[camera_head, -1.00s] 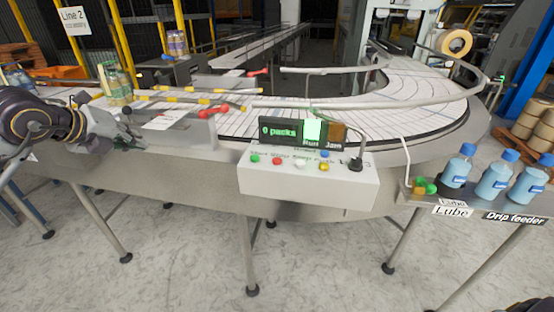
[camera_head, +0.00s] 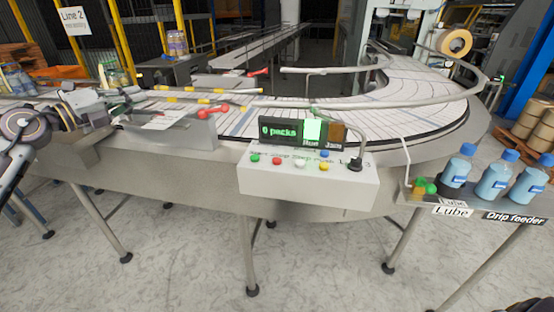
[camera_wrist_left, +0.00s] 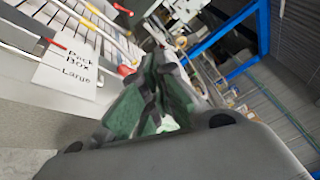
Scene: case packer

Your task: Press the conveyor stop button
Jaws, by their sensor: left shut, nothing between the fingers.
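The white control box (camera_head: 308,186) stands at the front edge of the conveyor, in the middle of the head view. On its top are a green button (camera_head: 255,158), a red button (camera_head: 276,161), a white button (camera_head: 300,164), a yellow button (camera_head: 324,167) and a blue button (camera_head: 325,154). Their small labels are hard to read. My left gripper (camera_head: 130,105) is shut and empty, left of the box and well apart from it. Its dark green fingers fill the middle of the left wrist view (camera_wrist_left: 160,85). My right gripper is not in view.
A display reading "0 packs" (camera_head: 279,131) stands behind the buttons, with a black plug (camera_head: 355,164) at their right. Guide rails and a red-ended lever (camera_head: 213,112) lie between my gripper and the box. Blue bottles (camera_head: 497,176) stand at the right.

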